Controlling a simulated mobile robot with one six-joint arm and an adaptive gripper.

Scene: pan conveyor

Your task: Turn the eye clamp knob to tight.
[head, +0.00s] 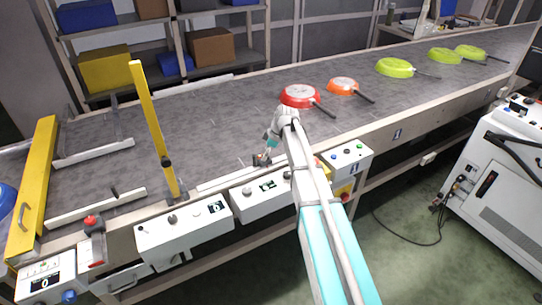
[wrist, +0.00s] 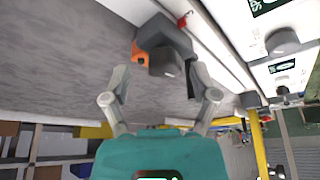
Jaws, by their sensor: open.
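My gripper (wrist: 160,73) is open in the wrist view, its two grey fingers spread apart with nothing between the tips. Just past the fingertips is a dark grey block with a rounded end (wrist: 166,60), which looks like the eye clamp knob and its mount. An orange piece (wrist: 140,53) sits beside it. No gap or touch between fingers and knob can be made out for sure. In the head view my gripper (head: 268,148) is low over the conveyor's near edge, by a small dark fitting (head: 260,160). The knob's setting cannot be read.
White control boxes (head: 185,232) with knobs and displays line the near side. A yellow post (head: 152,125) stands left of my gripper. Red (head: 299,95), orange (head: 342,85) and green pans (head: 394,67) lie on the belt (head: 215,130) beyond. The belt left of my gripper is mostly clear.

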